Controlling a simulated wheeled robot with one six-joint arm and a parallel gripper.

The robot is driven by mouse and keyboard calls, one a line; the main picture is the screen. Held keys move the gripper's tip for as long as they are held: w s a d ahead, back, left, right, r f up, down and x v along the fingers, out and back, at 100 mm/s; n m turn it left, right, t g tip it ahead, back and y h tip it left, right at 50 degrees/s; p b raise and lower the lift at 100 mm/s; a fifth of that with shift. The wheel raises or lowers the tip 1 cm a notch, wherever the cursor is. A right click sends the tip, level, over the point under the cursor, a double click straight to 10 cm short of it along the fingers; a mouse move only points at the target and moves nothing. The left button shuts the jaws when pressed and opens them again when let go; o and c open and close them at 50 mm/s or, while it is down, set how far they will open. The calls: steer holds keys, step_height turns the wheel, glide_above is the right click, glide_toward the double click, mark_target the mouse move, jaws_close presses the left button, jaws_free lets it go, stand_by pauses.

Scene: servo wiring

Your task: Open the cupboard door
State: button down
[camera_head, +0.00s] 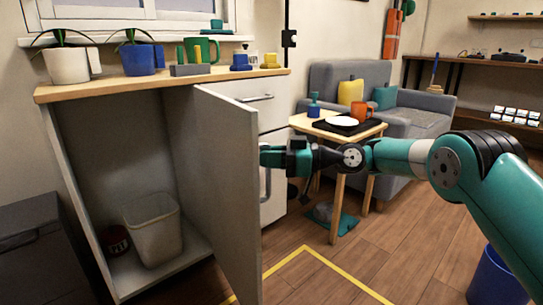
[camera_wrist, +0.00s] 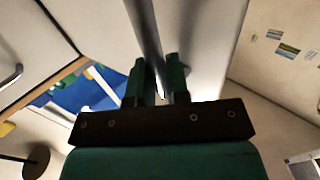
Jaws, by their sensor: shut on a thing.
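The cupboard (camera_head: 117,141) at the left stands open, under a wooden counter. Its grey door (camera_head: 221,190) is swung well out towards the camera, hinged at the right of the opening. A metal door handle (camera_head: 265,184) shows at the door's outer side, below my gripper. My gripper (camera_head: 264,156) reaches in from the right and is shut on the handle; its fingertips are partly hidden by the door. In the wrist view, the fingers (camera_wrist: 161,80) stand on either side of a narrow upright part in front of the grey door panel (camera_wrist: 204,40).
A pale bin (camera_head: 154,228) and a dark red object (camera_head: 116,240) stand inside the cupboard. A small side table (camera_head: 338,133) stands behind my arm. Yellow tape (camera_head: 320,257) marks open wooden floor.

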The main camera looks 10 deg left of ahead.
steer(key=shift+w+r, duration=0.15)
steer(key=c, duration=1.1)
jaws_free()
steer(key=shift+a, duration=0.1)
steer(key=shift+d, duration=0.2)
